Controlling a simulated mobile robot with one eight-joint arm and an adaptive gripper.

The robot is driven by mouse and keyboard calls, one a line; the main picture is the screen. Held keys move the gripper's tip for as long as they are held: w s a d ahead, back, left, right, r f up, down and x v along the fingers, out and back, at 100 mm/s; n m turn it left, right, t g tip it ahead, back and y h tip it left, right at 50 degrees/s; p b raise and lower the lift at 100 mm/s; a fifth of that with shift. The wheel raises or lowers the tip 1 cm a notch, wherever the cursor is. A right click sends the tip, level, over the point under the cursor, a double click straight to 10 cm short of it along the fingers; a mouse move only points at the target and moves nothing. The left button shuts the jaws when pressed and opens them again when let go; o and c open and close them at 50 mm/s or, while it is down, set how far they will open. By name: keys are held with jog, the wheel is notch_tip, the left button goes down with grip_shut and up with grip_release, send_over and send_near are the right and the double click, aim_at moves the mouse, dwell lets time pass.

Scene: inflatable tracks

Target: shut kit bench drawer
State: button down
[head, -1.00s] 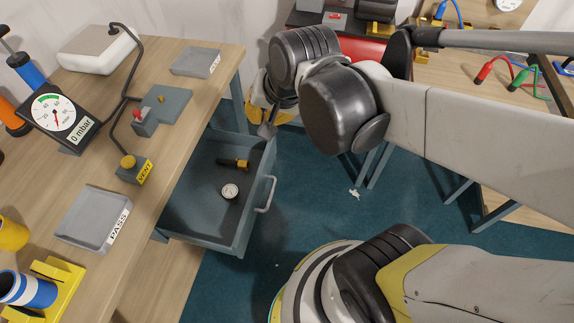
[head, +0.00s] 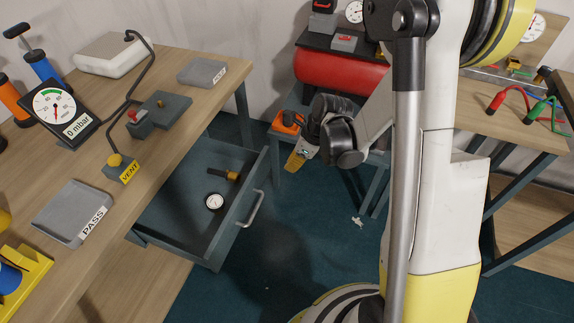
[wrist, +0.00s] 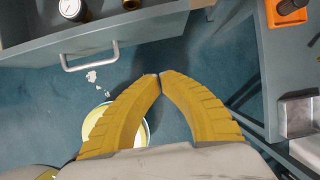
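The kit bench drawer (head: 214,247) is grey-blue and stands pulled out from under the wooden bench top at the left. Its pale bar handle (head: 250,210) is on the front panel. A small round gauge and a black-and-brass fitting lie inside. In the wrist view the drawer front (wrist: 140,32) and handle (wrist: 90,57) are at the upper left. My gripper (head: 293,163) is beyond and to the right of the drawer, apart from it. Its yellow fingers (wrist: 159,76) meet at the tips, with nothing between them, right of the handle.
The bench top (head: 190,120) carries a PASS tray (head: 62,215), a HOLD tray (head: 203,72) and a pressure gauge. Behind my gripper are a red tank (head: 340,72) and an orange item (head: 288,121). Another bench is at the right. Teal floor is open before the drawer.

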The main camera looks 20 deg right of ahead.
jog(key=w+a+f+b, duration=0.4)
jog(key=a+f+b, duration=0.1)
jog(key=f, duration=0.2)
jog(key=shift+w+a+f, duration=0.25)
jog(key=shift+a+f, duration=0.05)
jog(key=shift+f, duration=0.05)
